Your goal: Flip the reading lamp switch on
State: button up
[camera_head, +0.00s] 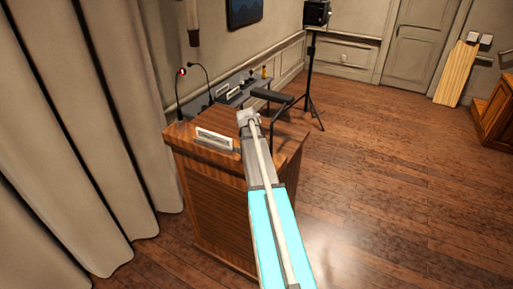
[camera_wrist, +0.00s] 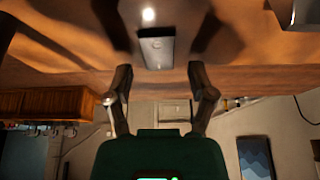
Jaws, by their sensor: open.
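A black reading lamp with a bar-shaped head (camera_head: 272,95) stands at the right side of the wooden desk, its stem partly hidden by my arm. In the wrist view, a small grey rectangular box (camera_wrist: 157,52) sits on the glossy wood surface and looks like the lamp switch; its on or off state cannot be told. My gripper (camera_wrist: 160,76) is open and empty, its two dark fingers apart, with the box just past and between the fingertips. I see no contact. In the head view my gripper is hidden behind my wrist, over the desk.
The wooden desk (camera_head: 212,190) carries a white nameplate (camera_head: 215,138) at its front. Two thin gooseneck microphones, one red-tipped (camera_head: 181,73), rise at the left. Small equipment (camera_head: 230,91) lies behind. A black tripod stand (camera_head: 311,70) stands behind the desk. The floor at right is open.

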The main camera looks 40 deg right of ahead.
grip_shut()
dwell(0.4)
jog(key=shift+w+d, duration=0.1)
jog(key=shift+d+g+y+p, duration=0.15)
jog(key=shift+g+y+p, duration=0.2)
jog(key=shift+y, duration=0.35)
jog(key=shift+f+g+y, duration=0.15)
jog(key=shift+g+y, duration=0.1)
jog(key=shift+y, duration=0.45)
grip_release()
